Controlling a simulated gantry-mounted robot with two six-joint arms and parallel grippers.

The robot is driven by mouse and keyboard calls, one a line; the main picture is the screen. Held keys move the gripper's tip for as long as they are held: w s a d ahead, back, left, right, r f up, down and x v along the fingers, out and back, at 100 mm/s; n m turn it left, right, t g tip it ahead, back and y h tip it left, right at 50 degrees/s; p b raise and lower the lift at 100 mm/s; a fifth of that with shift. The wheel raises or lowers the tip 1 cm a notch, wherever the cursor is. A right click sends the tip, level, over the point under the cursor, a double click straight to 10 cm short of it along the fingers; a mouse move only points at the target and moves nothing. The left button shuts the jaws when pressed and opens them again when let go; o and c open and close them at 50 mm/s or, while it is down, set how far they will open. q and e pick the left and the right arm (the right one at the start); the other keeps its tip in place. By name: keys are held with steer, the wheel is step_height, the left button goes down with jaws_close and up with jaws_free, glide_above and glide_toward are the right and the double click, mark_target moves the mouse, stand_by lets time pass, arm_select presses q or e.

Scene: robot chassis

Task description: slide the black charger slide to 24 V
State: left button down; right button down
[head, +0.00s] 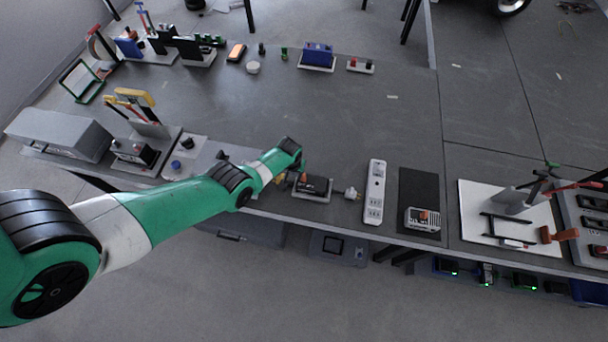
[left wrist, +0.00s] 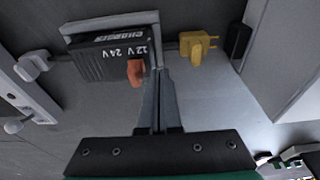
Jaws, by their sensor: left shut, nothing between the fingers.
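The black charger (head: 315,185) sits on a pale base plate near the table's front edge. In the left wrist view the black charger (left wrist: 98,60) shows printed CHARGER, 12 V and 24 V marks. Its orange slide knob (left wrist: 135,72) sits near the right end of the charger's body. My left gripper (left wrist: 157,72) is shut and empty, with its fingertips just right of the knob in that view. A small gap seems to separate them; contact is hard to tell. In the head view my left wrist partly hides the charger's left side. My right gripper is not in view.
A white plug (head: 352,193) and a white power strip (head: 374,190) stand right of the charger. A grey device with an orange knob (head: 423,218) lies on a black mat. A yellow plug (left wrist: 195,45) is close to my left fingers.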

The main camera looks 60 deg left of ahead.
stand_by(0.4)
arm_select(q)
steer(key=shift+f+b, duration=1.05)
steer(key=shift+b, duration=0.05)
steer(key=shift+f, duration=0.15)
steer(key=shift+s, duration=0.1)
steer(key=shift+d+f, duration=0.15)
steer(key=shift+f, duration=0.05)
steer(key=shift+s+a, duration=0.25)
step_height(320, 180, up, 8)
steer(key=p, duration=0.7)
steer(key=shift+f, duration=0.25)
steer(key=shift+w+a, duration=0.1)
